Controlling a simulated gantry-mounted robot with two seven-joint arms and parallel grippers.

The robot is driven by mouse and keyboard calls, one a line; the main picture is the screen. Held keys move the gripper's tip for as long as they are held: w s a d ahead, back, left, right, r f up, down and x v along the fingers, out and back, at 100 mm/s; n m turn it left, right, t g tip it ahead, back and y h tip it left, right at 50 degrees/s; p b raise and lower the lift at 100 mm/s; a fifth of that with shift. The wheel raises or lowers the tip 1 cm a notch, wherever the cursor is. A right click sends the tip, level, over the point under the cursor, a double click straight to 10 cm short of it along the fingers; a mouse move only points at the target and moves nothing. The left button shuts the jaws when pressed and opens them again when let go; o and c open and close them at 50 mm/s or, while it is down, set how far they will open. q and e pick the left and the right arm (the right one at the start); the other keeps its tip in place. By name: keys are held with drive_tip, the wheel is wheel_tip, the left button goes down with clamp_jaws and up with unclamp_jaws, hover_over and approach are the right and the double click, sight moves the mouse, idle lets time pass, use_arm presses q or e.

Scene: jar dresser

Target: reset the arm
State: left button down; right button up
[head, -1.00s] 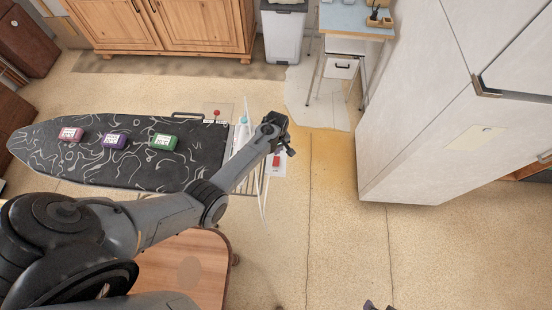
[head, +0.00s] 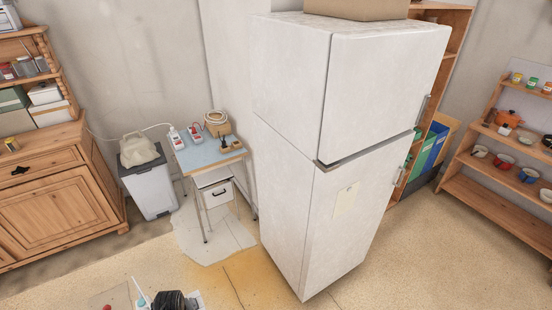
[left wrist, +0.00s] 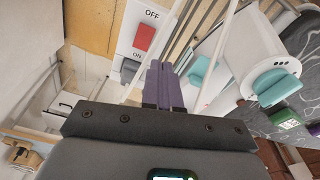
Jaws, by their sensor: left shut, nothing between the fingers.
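My left gripper (left wrist: 164,85) is in the left wrist view with its two purple fingers together, shut and empty. A white switch box (left wrist: 140,35) marked OFF and ON, with a red switch, lies just beyond the fingertips. I cannot tell whether the fingers touch it. In the head view only a dark part of my left arm (head: 173,300) shows at the bottom edge; its fingers cannot be made out there. My right arm and gripper are in neither view.
In the left wrist view, white objects with teal parts (left wrist: 275,85) and a green box (left wrist: 286,118) are at the right, by the dark patterned ironing board (left wrist: 262,124). The head view shows a tall white fridge (head: 350,130), a small blue-topped table (head: 212,152), a bin (head: 150,190) and open shelves (head: 500,200).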

use_arm(q)
drive_tip(key=s+d+r+m+t+p, duration=0.1)
drive_tip(key=s+d+r+m, duration=0.2)
drive_tip(key=s+r, duration=0.4)
drive_tip(key=s+d+r+m+t+p, duration=0.1)
drive_tip(key=s+d+r+m, duration=0.3)
drive_tip(key=s+r, duration=0.3)
drive_tip(key=s+d+r+m+h, duration=0.1)
drive_tip(key=s+d+r+m, duration=0.3)
drive_tip(key=s+r, duration=0.3)
drive_tip(key=shift+d+r+m+t+p, duration=0.2)
drive_tip(key=shift+r+m+t+p, duration=0.2)
drive_tip(key=shift+m, duration=0.1)
